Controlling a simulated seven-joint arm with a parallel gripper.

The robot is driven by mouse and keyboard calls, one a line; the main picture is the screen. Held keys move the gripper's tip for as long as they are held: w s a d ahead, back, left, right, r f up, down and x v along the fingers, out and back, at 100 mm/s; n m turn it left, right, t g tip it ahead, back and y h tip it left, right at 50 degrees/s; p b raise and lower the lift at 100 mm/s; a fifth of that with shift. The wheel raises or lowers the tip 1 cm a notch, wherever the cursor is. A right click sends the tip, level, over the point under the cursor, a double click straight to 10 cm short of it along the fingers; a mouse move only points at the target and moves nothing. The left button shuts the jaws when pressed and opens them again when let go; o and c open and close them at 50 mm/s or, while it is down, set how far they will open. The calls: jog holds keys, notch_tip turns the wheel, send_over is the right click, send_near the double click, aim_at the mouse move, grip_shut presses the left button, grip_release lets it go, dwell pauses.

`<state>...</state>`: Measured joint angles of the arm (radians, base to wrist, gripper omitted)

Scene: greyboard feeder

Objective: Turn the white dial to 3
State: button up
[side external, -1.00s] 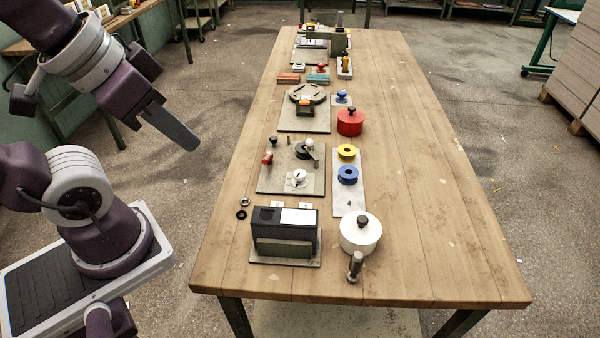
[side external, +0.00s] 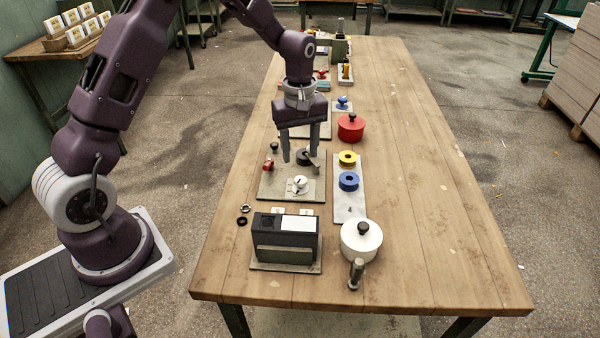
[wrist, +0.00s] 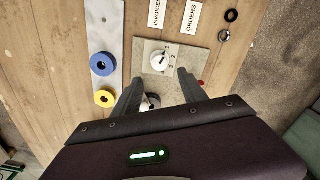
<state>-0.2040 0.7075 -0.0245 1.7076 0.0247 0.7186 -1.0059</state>
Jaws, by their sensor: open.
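The white dial (side external: 300,183) sits on the near part of a grey board (side external: 276,187) in the side external view. In the wrist view the white dial (wrist: 158,61) is ahead of the fingertips, with small numerals, including 1, 2 and 3, around it; the pointer's exact setting is too small to tell. My gripper (side external: 300,160) is open and points down over the far part of the board, behind the dial. Its two fingers are apart in the wrist view (wrist: 156,76), with nothing held. My fingers partly hide the other controls on the board.
A black box (side external: 285,235) stands nearer than the dial board. Blue (side external: 348,181) and yellow (side external: 347,158) rings sit on a pale strip to the right. The table's right side is clear.

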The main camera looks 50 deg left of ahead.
aim_at(300, 178)
notch_tip(300, 178, down, 8)
jog(key=shift+r, duration=0.15)
grip_shut()
